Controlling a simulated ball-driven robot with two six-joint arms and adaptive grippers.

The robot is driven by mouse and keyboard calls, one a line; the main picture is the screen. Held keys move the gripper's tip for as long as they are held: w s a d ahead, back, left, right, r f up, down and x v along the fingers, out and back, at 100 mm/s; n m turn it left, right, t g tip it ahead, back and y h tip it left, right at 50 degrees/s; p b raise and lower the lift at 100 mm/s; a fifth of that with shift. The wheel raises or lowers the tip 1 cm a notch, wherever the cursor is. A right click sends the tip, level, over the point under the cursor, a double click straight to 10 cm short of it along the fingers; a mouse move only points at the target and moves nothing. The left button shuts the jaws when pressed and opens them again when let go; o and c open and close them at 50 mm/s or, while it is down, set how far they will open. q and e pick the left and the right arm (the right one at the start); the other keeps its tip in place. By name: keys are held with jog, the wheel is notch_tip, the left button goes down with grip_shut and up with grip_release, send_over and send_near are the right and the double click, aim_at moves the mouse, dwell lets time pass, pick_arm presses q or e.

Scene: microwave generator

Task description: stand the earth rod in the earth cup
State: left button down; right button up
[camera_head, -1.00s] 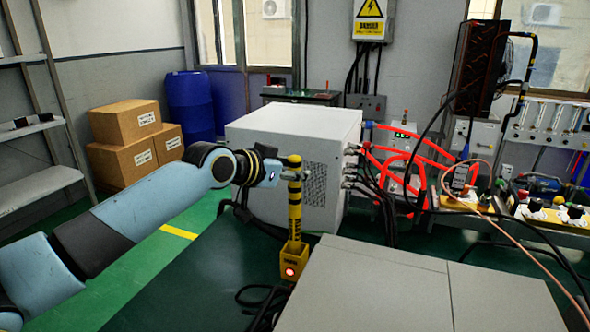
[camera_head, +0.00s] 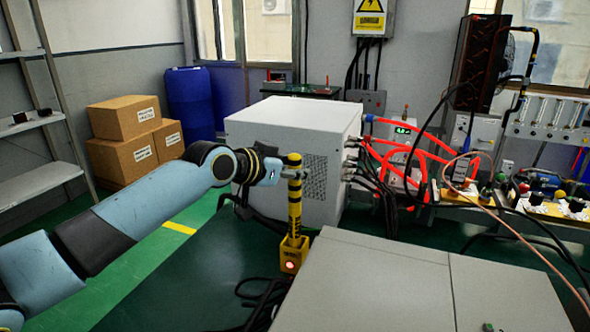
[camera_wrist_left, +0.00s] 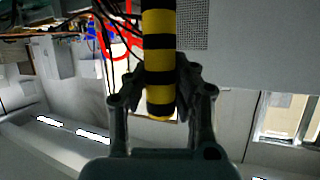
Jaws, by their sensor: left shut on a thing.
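The earth rod (camera_head: 295,212) is a slim pole with yellow and black bands. It stands about upright in the head view. My left gripper (camera_head: 292,173) is shut on it near its upper end. The left wrist view shows the fingers (camera_wrist_left: 162,95) on both sides of the striped rod (camera_wrist_left: 159,50). The earth cup (camera_head: 291,263) is a small yellow box with a lit red lamp on its front. The rod's lower end meets the cup's mouth; how deep it sits is hidden. My right gripper is not in view.
A large grey-white cabinet (camera_head: 275,135) stands just behind the rod. A grey box top (camera_head: 380,290) lies close to the cup's right. Black cables (camera_head: 262,295) lie in front of the cup. Red and black cables (camera_head: 405,165) hang at the right.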

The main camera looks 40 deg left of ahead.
pick_arm(q)
jog(key=shift+f, duration=0.2)
jog(key=c, duration=1)
grip_release()
jog(key=shift+c, duration=0.2)
jog(key=shift+s, duration=0.1)
jog(key=v, duration=1.2)
jog(key=shift+f, duration=0.1)
